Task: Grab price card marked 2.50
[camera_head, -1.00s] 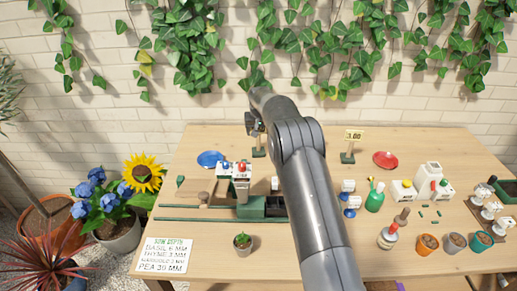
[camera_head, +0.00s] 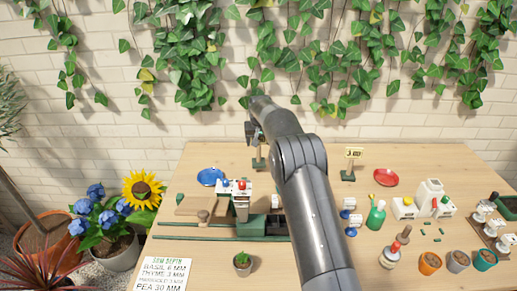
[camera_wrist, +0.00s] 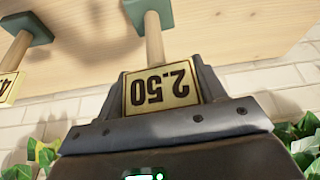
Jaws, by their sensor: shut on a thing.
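The price card marked 2.50 (camera_wrist: 161,88) is yellow with a dark border and shows upside down in the wrist view. It sits on a wooden post (camera_wrist: 154,40) with a green base (camera_wrist: 140,8). My gripper (camera_wrist: 160,92) is shut on this card, with dark jaws at its left and right edges. In the head view my gripper (camera_head: 252,130) is at the back of the table, above the card's stand (camera_head: 259,160). My arm hides most of the card there. I cannot tell whether the base touches the table.
Another price card (camera_wrist: 7,86) on its own stand is at the left of the wrist view. A card on a stand (camera_head: 353,153) stands right of my arm. A brick wall with ivy is behind.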

